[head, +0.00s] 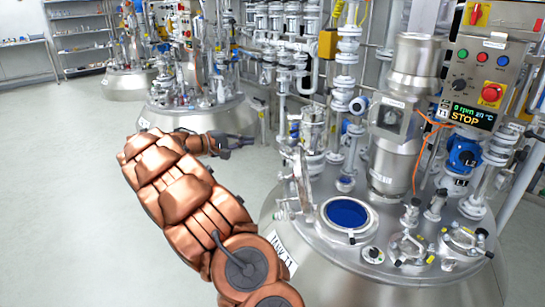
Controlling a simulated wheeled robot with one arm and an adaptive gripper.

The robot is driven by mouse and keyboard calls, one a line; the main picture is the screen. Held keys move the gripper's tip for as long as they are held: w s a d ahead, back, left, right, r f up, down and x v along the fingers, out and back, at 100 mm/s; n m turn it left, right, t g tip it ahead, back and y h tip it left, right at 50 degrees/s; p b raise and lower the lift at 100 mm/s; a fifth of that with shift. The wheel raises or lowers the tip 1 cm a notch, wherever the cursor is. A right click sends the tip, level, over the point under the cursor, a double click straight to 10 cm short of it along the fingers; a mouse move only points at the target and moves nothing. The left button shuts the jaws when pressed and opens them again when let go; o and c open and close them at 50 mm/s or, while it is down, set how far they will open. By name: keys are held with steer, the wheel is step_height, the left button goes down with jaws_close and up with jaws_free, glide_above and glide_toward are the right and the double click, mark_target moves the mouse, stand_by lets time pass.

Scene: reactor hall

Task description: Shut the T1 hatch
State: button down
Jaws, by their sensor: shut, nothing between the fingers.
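The T1 tank (335,285) fills the lower right, with a partly readable tank label on its front left. On its top is a round hatch opening (348,213) with a pale metal rim and blue inside. What looks like its lid (302,180) stands upright, seen nearly edge-on, at the left side of the opening, so the hatch is open. My gripper (247,143) is shut and empty. In the picture it is above and left of the lid, apart from it. Its distance in depth is hard to judge.
A tall metal column (398,120) with a motor and pipes rises behind the opening. Clamped ports (410,249) and valves crowd the tank top to its right. A control panel (480,80) reads STOP. More tanks (195,115) stand behind. The floor at left is clear.

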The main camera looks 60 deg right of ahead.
steer(key=w+d+f+t+h+b, duration=0.1)
steer(key=w+d+f+h+b, duration=0.1)
steer(key=w+d+f+b, duration=0.3)
steer(key=w+d+f+t+h, duration=0.1)
steer(key=w+d+f, duration=0.1)
steer(key=w+f, duration=0.35)
steer(key=s+d, duration=0.3)
steer(key=d, duration=0.3)
steer(key=s+d+f+b, duration=0.1)
steer(key=s+d, duration=0.3)
steer(key=d, duration=0.2)
steer(key=shift+s+f+n+g, duration=0.3)
steer(key=shift+s+d, duration=0.1)
